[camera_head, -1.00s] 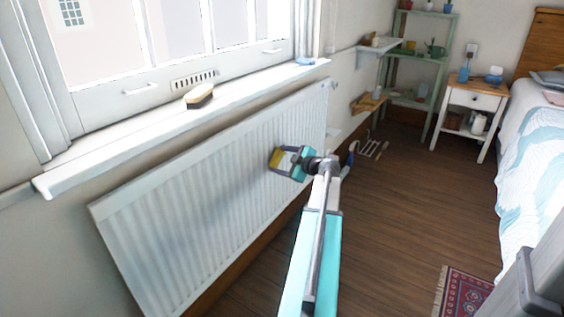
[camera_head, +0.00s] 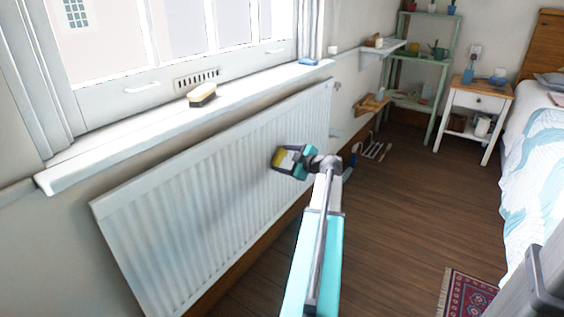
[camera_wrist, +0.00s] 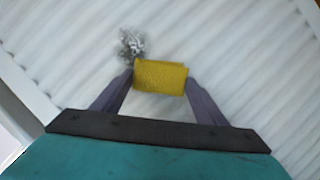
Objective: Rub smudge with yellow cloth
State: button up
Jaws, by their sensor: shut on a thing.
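The yellow cloth (camera_wrist: 160,77) is a small folded pad between my gripper's fingertips (camera_wrist: 159,84) in the wrist view. My gripper is shut on it. In the head view the cloth (camera_head: 279,157) is at the end of my gripper (camera_head: 283,158), in front of the white ribbed radiator (camera_head: 200,200). A grey, scribbly smudge (camera_wrist: 131,45) is on the radiator in the wrist view, just up and left of the cloth. Whether the cloth touches the panel, I cannot tell. In the head view the smudge cannot be made out clearly.
A windowsill (camera_head: 130,135) runs above the radiator, with a brush (camera_head: 202,94) and a blue item (camera_head: 309,61) on it. A green shelf (camera_head: 420,75), a nightstand (camera_head: 475,103) and a bed (camera_head: 545,160) stand beyond. The wooden floor (camera_head: 400,220) is mostly clear, with a red rug (camera_head: 468,295).

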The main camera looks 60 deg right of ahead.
jog(key=shift+s+d+b, duration=0.1)
jog(key=shift+d+b, duration=0.85)
jog(key=shift+d, duration=0.55)
jog(key=shift+w+d+b, duration=0.2)
jog(key=shift+d+b, duration=1.15)
jog(key=shift+d, duration=0.5)
jog(key=shift+d, duration=0.1)
jog(key=shift+s+d+b, duration=0.15)
jog(key=shift+d+b, duration=1)
jog(key=shift+d, duration=0.7)
